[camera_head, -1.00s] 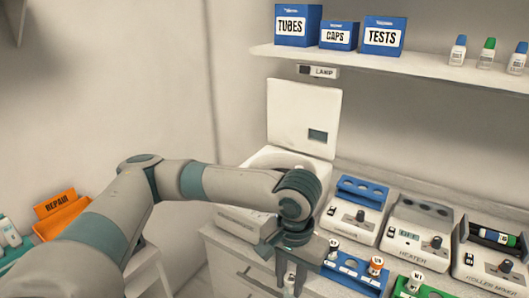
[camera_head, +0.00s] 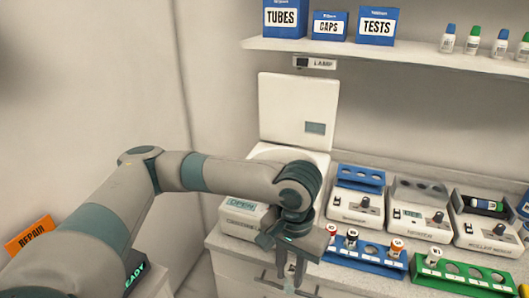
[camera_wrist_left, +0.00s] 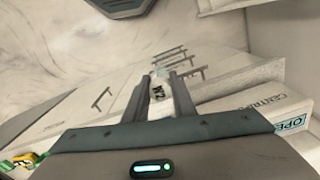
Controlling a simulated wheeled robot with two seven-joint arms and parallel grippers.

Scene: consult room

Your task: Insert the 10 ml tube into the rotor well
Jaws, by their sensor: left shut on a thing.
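My left gripper (camera_head: 290,270) is shut on a small clear tube, in front of the counter's front edge in the head view. In the left wrist view the tube (camera_wrist_left: 160,97) stands between the two fingers, with a dark label that seems to read W2. The white centrifuge has its lid (camera_head: 298,112) raised and its front display (camera_head: 242,205) reads OPEN. Its front also shows at the right of the left wrist view (camera_wrist_left: 255,118). My left arm hides part of the bowl, and the rotor well cannot be made out. My right gripper is not in view.
A blue rack (camera_head: 367,266) with several capped tubes stands right of my gripper. A green rack (camera_head: 462,285) is further right. Behind them are a blue-topped device (camera_head: 356,205), the heater (camera_head: 414,218) and the roller mixer (camera_head: 483,238). A shelf (camera_head: 400,54) hangs above.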

